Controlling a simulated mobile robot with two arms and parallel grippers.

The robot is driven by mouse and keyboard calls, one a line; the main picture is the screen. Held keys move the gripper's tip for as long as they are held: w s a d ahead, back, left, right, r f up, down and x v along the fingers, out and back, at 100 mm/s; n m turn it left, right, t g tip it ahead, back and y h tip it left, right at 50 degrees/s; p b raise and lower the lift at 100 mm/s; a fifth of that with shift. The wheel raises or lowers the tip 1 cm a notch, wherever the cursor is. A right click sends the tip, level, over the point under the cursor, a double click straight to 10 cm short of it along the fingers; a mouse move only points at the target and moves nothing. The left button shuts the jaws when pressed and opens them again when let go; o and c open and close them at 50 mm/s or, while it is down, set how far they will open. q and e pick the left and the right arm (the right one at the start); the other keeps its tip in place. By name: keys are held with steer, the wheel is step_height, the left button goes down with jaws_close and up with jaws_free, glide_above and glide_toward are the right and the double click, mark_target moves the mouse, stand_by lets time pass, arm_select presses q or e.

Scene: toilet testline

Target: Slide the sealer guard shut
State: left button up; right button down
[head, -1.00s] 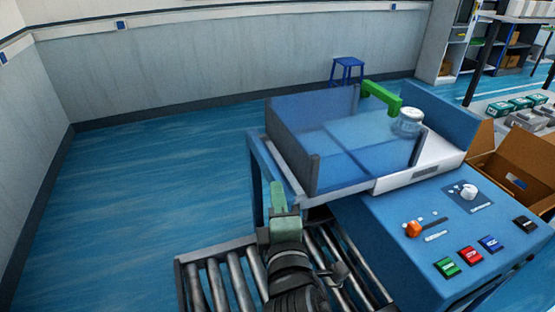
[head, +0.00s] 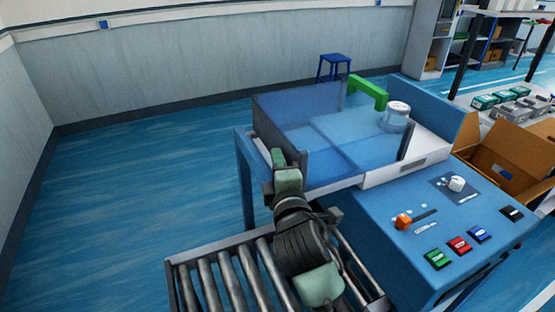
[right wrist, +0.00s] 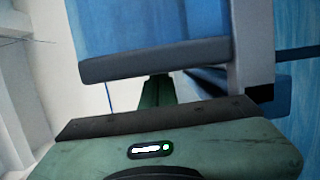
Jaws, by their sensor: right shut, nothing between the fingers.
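The sealer guard (head: 335,142) is a see-through blue box with dark grey edge posts. It stands on the white bed of the blue sealer, with a green handle (head: 368,92) at its far side. My right gripper (head: 279,158) is shut and empty, at the guard's near left corner. I cannot tell whether it touches the guard. In the right wrist view the shut green fingers (right wrist: 158,92) reach under a grey lower edge of a blue panel (right wrist: 150,30); their tips are partly hidden. My left gripper is not in view.
A lidded clear jar (head: 397,116) stands at the bed's right side. The blue control panel has an orange knob (head: 403,222), a white dial (head: 457,184) and several buttons. A roller conveyor (head: 225,285) lies in front. An open cardboard box (head: 515,150) is at right. The left floor is clear.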

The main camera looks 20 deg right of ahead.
steer(key=d+p, duration=0.5)
steer(key=d, duration=1.4)
steer(key=shift+w+p, duration=0.3)
steer(key=shift+d+r, duration=0.15)
steer(key=shift+d, duration=0.05)
